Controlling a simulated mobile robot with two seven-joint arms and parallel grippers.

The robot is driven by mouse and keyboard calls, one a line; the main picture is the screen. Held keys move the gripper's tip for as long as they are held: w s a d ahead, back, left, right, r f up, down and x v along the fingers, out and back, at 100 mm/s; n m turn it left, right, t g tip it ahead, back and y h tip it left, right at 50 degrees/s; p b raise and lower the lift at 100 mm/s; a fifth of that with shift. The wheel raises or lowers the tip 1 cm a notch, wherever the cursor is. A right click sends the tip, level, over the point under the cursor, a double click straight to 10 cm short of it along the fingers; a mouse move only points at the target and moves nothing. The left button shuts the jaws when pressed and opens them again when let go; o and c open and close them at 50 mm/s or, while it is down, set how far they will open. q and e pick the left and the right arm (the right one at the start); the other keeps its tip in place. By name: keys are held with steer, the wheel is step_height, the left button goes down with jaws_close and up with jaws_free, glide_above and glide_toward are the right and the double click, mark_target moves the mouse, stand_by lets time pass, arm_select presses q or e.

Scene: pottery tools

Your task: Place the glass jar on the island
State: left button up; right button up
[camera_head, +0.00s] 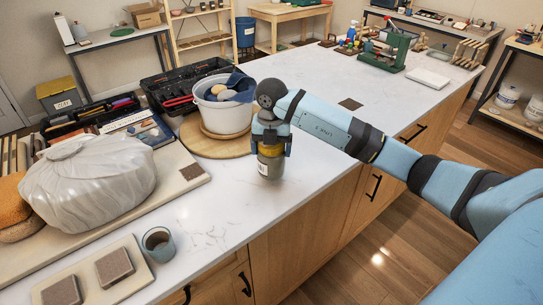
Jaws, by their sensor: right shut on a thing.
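The glass jar (270,167) is upright at the front edge of the island (310,122), with a pale label and dark contents. My right gripper (271,143) comes from above and is shut on the upper part of the jar, hiding its top. The jar's base appears to be on or very close to the white countertop; I cannot tell whether it touches. My left gripper is out of view.
A white bucket (222,117) with cloth stands on a round wooden board (199,146) just left of the jar. A plastic-wrapped lump (88,186) and a small cup (159,243) are further left. The countertop to the right is mostly clear.

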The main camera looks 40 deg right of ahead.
steer(key=shift+f, duration=1.55)
steer(key=shift+f, duration=0.1)
steer(key=o, duration=1.3)
step_height(320, 180, up, 12)
steer(key=shift+r+b, duration=0.1)
steer(key=shift+b, duration=0.45)
